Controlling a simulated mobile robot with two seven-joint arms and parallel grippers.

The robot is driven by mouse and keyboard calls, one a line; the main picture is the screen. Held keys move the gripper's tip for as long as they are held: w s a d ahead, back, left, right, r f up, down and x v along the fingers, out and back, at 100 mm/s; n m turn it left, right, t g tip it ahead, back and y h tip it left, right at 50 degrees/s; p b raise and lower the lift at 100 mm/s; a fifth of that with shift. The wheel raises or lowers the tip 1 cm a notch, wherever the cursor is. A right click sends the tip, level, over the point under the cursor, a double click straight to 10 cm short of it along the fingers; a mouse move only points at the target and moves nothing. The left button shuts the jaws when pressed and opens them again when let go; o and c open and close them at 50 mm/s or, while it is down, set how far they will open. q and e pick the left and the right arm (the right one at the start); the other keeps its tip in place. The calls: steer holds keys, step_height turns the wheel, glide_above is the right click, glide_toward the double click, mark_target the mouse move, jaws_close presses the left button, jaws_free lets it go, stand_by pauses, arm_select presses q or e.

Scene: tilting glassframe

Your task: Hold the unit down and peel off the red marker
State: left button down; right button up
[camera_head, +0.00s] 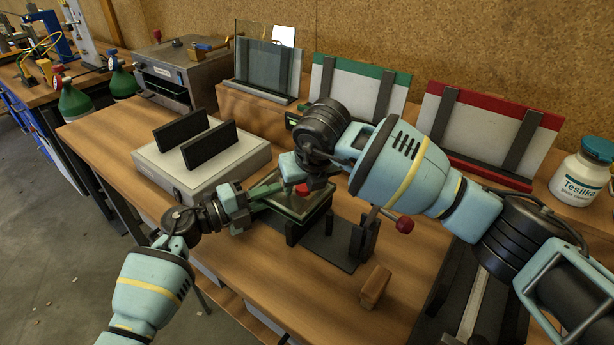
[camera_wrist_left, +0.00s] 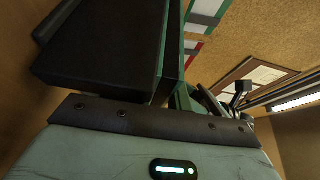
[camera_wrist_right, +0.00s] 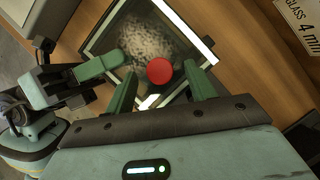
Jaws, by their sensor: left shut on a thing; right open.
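The unit, a square glass pane in a dark frame (camera_head: 311,208), lies in a dark holder on the bench. The round red marker (camera_wrist_right: 159,71) sits on its glass beside a grey speckled patch; in the head view the marker (camera_head: 303,188) is partly hidden by my right gripper. My left gripper (camera_wrist_right: 112,61) is shut on the unit's edge, reaching in from the left. My right gripper (camera_wrist_right: 163,90) is open above the glass, its green fingers on either side of the marker, apart from it. The left wrist view is mostly filled by dark close parts.
A grey box with two black uprights (camera_head: 230,163) stands left of the unit. A small wooden block (camera_head: 375,286) lies in front. Racks with a green-edged panel (camera_head: 340,90) and red-edged panel (camera_head: 480,125) stand behind. A white bottle (camera_head: 581,180) is at right.

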mark_target(305, 190)
steer(key=shift+f, duration=0.1)
steer(key=c, duration=1.1)
steer(key=shift+r, duration=0.7)
stand_by(1.6)
steer(key=shift+r, duration=3.4)
arm_select(q)
steer(key=c, duration=1.3)
jaws_free()
steer(key=shift+o, duration=0.2)
